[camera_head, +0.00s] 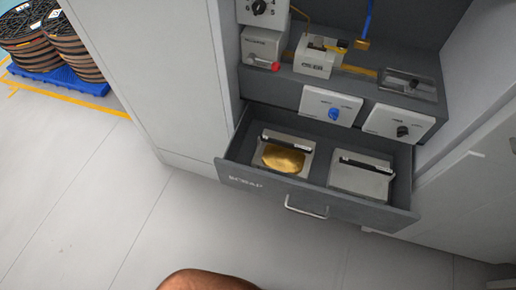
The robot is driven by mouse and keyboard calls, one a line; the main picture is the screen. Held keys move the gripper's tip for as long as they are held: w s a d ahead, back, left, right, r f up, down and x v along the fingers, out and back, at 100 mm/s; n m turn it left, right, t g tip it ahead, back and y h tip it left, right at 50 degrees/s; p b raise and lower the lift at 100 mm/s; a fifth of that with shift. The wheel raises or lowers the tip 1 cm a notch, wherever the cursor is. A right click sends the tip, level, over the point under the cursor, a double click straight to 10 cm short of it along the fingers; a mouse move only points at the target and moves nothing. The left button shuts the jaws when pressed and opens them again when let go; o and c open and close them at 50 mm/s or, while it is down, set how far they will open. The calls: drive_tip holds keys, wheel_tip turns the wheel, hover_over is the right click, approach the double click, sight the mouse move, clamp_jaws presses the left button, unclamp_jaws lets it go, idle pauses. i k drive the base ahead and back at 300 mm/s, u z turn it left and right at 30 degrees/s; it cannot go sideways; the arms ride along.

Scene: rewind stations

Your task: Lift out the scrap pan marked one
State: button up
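A grey drawer (253,184) with lettering that seems to read SCRAP stands pulled open below the station. Two metal pans with dark bar handles sit side by side in it. The left pan (302,168) holds a gold-coloured heap (283,158). The right pan (360,180) shows a plain grey surface with no gold in it. I cannot read a number on either pan. My gripper is not in view.
The drawer's front handle (306,211) faces the open floor (120,215). Above the drawer are panels with a blue knob (334,114) and a black knob (402,131). Cabinets flank both sides. Cable reels on a blue pallet (75,80) stand at the upper left.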

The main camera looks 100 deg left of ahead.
sight(291, 157)
drive_tip(key=u, duration=1.45)
drive_tip(key=i, duration=1.75)
drive_tip(key=u, duration=4.4)
